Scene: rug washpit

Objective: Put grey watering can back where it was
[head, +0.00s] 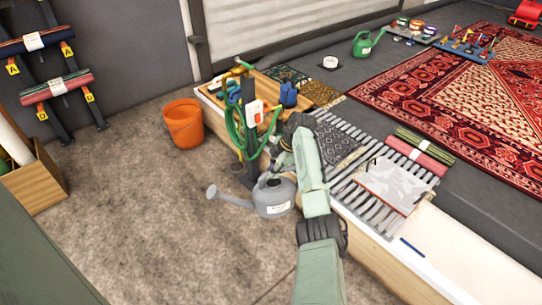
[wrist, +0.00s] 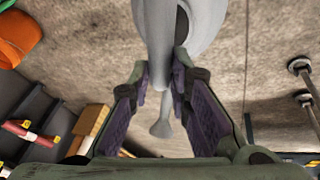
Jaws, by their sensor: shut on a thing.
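The grey watering can (head: 272,199) is in front of the low platform's side, beside the post with the green hose. Its spout points left in the head view and a pale label is on its body. My gripper (wrist: 163,82) is shut on the can's grey handle, between two purple-lined fingers. The can's body also fills the top middle of the wrist view (wrist: 160,20). In the head view my arm partly covers the gripper and the can's right side. I cannot tell whether the can's base touches the floor.
An orange bucket (head: 184,123) stands on the floor at the back left. The hose post (head: 250,150) is close behind the can. The slatted platform edge (head: 375,215) runs along the right, with rugs on it. Brown floor (head: 130,210) is free to the left.

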